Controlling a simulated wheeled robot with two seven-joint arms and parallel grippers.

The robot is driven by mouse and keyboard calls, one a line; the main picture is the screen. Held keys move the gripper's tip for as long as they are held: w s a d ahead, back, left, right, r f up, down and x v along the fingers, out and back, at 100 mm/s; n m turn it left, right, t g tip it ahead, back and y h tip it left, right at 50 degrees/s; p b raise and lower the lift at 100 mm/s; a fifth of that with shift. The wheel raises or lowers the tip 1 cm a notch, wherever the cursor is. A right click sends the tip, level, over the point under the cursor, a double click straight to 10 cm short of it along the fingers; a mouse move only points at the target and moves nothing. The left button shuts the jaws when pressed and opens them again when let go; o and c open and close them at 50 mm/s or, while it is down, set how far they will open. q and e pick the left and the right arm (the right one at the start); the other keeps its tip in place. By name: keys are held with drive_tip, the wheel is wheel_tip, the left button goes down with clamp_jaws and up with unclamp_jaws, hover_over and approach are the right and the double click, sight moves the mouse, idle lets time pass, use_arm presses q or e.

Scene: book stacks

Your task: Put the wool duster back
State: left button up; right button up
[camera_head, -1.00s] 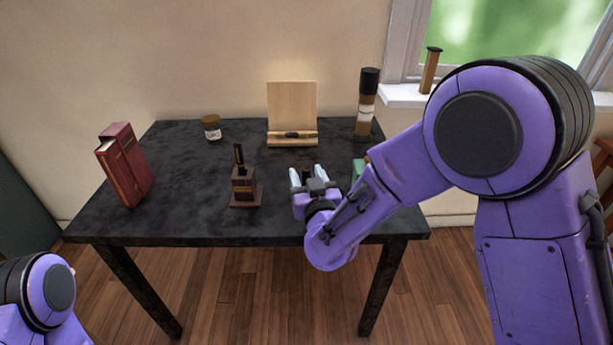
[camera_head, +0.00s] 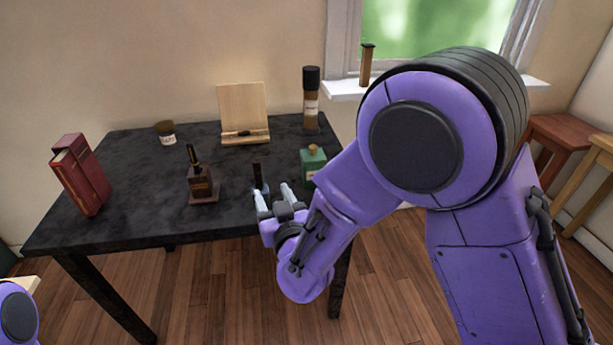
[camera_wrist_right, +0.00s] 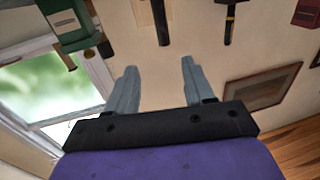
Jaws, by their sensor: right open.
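I cannot tell for sure which thing is the wool duster. A dark upright handle (camera_head: 257,176) stands on the black table just beyond my right fingertips. Its lower part is partly hidden by the gripper, with something bluish at its foot. It also shows in the right wrist view (camera_wrist_right: 161,22), above the gap between the fingers and apart from them. My right gripper (camera_head: 271,189) is open and empty near the table's front edge; its two grey fingers (camera_wrist_right: 158,80) are spread. My left gripper is out of view.
On the black table (camera_head: 130,205) are red books (camera_head: 82,177), a dark handled item on a wooden base (camera_head: 200,185), a jar (camera_head: 166,133), a wooden stand (camera_head: 243,108), a tall bottle (camera_head: 311,95) and a green bottle (camera_head: 312,163). A brown cylinder (camera_head: 366,65) stands on the windowsill.

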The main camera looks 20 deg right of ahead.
drive_tip(key=shift+w+a, duration=0.1)
drive_tip(key=shift+a, duration=0.05)
drive_tip(key=s+d+f+m+g, duration=0.1)
drive_tip(key=s+d+f+g, duration=0.15)
drive_tip(key=f, duration=0.45)
drive_tip(key=s+d+f+m+g+h, duration=0.1)
drive_tip(key=s+d+f+g, duration=0.2)
drive_tip(key=f, duration=0.5)
drive_tip(key=s+d+f+m+g, duration=0.1)
drive_tip(key=s+d+f+g, duration=0.15)
drive_tip(key=s+f, duration=0.35)
drive_tip(key=s+d+f+m+g, duration=0.1)
drive_tip(key=s+d+f+g, duration=0.1)
drive_tip(key=s+f, duration=0.2)
drive_tip(key=s+d+f+m+g+h, duration=0.1)
drive_tip(key=s+f, duration=0.4)
drive_tip(key=s, duration=0.5)
drive_tip(key=s+d+f+m+g, duration=0.1)
drive_tip(key=s+d+f+g, duration=0.2)
drive_tip(key=s, duration=0.4)
drive_tip(key=shift+d+f+g, duration=0.4)
drive_tip(key=shift+d+f, duration=0.45)
drive_tip(key=shift+d, duration=0.15)
drive_tip(key=shift+r, duration=0.15)
wheel_tip(320, 180, up, 7)
drive_tip(key=p, duration=0.7)
